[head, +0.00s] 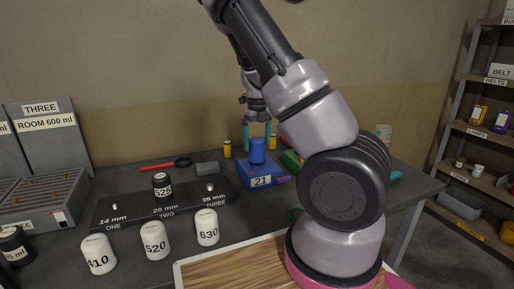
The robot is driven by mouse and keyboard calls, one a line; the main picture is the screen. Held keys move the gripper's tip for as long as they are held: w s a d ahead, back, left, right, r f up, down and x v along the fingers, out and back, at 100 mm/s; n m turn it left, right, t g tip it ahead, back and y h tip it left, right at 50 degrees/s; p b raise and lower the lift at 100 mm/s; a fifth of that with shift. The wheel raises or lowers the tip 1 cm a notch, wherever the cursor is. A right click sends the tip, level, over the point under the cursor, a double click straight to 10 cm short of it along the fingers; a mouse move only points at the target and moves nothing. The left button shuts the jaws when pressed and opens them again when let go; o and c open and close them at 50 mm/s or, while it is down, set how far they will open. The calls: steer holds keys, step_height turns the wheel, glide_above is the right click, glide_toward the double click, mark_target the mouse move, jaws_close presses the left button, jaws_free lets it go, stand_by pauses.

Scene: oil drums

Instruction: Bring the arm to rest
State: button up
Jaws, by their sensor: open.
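My gripper (257,136) is open, pointing down at the back of the bench. Its two teal fingers are apart, with a blue cylinder (257,151) just below and between or behind them; I cannot tell whether they touch it. The blue cylinder sits on a blue box marked 21 (261,178). My arm reaches from the lower right up past the top edge and hides the bench's right part.
A dark rack (215,206) holds a black weight marked 525 (162,186). White weights 410 (98,254), 520 (155,240) and 630 (207,227) stand before it. A wooden tray (230,268) lies at front. Shelves (480,130) stand at right.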

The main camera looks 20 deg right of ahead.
step_height(320, 180, up, 8)
steer(key=shift+r, duration=0.15)
steer(key=shift+s+r+n, duration=0.2)
steer(key=shift+s+n, duration=0.1)
steer(key=shift+n, duration=0.1)
steer(key=s+a+r+n+t+y, duration=0.1)
steer(key=s+a+r+n+t, duration=0.2)
steer(key=s+r+n, duration=0.6)
steer(key=s+a+r+n+t+y, duration=0.1)
steer(key=s+a+r+n+t, duration=0.3)
steer(key=s+r+n, duration=0.6)
steer(key=shift+s+a+n, duration=0.75)
steer(key=shift+s+n, duration=1.2)
steer(key=shift+n, duration=2.95)
